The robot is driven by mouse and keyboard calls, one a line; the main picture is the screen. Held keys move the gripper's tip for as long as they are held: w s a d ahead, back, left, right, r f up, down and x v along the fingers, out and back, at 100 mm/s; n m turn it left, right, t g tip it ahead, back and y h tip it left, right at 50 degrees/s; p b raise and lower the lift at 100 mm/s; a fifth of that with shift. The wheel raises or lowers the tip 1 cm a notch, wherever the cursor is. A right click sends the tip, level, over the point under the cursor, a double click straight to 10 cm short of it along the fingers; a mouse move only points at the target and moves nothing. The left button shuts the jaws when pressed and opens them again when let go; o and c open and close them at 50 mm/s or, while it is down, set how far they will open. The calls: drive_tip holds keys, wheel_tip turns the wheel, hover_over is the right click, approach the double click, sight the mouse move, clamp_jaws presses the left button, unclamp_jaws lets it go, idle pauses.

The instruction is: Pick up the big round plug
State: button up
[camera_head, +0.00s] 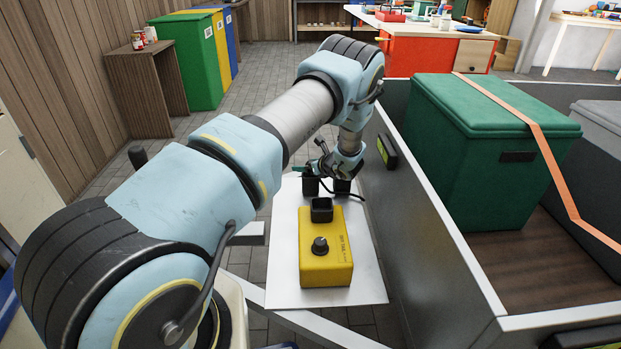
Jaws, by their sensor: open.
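A yellow box (336,262) lies on a white board (282,289). A round black knob-like piece (320,246) stands on its near part; I cannot tell for sure whether this is the big round plug. A square black socket-like piece (321,210) stands on its far part. My gripper (327,187) is just beyond the far end of the box, its dark fingers apart. I see nothing held between them. The arm's wrist hides part of the area behind.
A grey-walled cart (430,240) with a green lidded box (490,115) and an orange strap stands close on the right. A wooden stand (142,92) and several coloured bins (190,60) are at the back left. The board's left side is bare.

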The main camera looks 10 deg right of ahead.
drive_tip(key=shift+w+f, duration=0.1)
clamp_jaws()
idle(0.6)
